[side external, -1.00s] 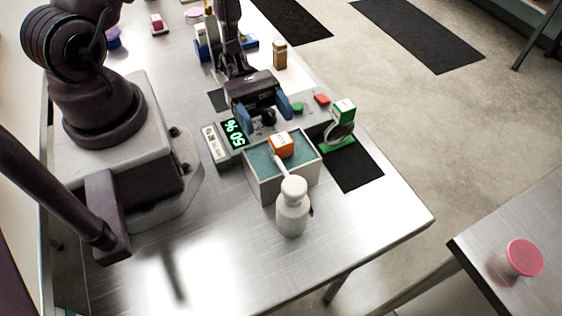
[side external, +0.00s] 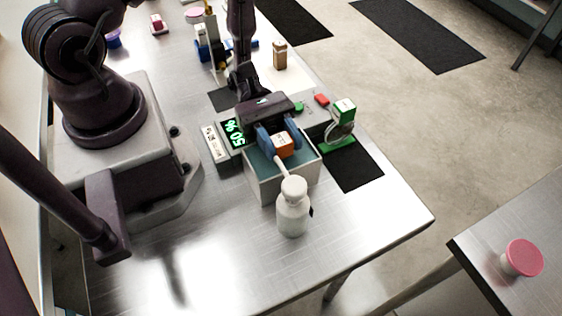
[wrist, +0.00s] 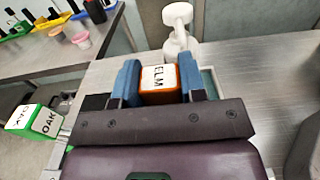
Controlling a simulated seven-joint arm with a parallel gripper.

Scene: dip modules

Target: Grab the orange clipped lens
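The orange clipped lens shows as an orange block with a white top marked ELM (wrist: 158,82). In the side external view the orange block (side external: 284,147) is at the grey box with a teal inside (side external: 262,170). Its lens part is hidden. My gripper (wrist: 160,84) has its blue fingers on both sides of the block, with no clear gap in the wrist view. It is also seen from the side (side external: 279,140), low over the box, and looks shut on the block.
A white bottle with a spout (side external: 292,212) stands close in front of the box. A green clipped lens marked OAK (side external: 342,128) stands to the right, by a black mat (side external: 354,172). The table's front is clear.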

